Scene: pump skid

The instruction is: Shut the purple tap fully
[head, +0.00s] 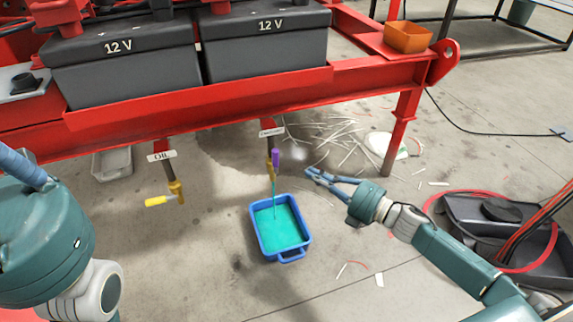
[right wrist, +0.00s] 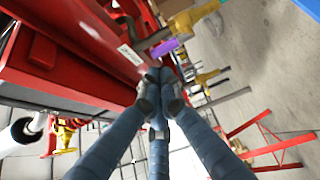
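The purple tap handle (head: 275,158) stands upright along a short pipe below the red frame. A thin teal stream runs from the brass tap body under it into a blue tub (head: 254,222). My right gripper (head: 312,173) is to the right of the tap, apart from it, with its fingertips together and nothing visible between them. In the right wrist view, the purple handle (right wrist: 165,47) shows past the fingertips (right wrist: 163,84). Part of my left arm shows at the left edge of the head view, but I see no left fingertips.
A second tap with a yellow handle (head: 160,201) hangs to the left under an OIL label (head: 161,156). Two 12 V batteries (head: 268,42) sit on the red frame (head: 215,108). A frame leg (head: 402,130) stands right of the tap. White sticks litter the floor behind.

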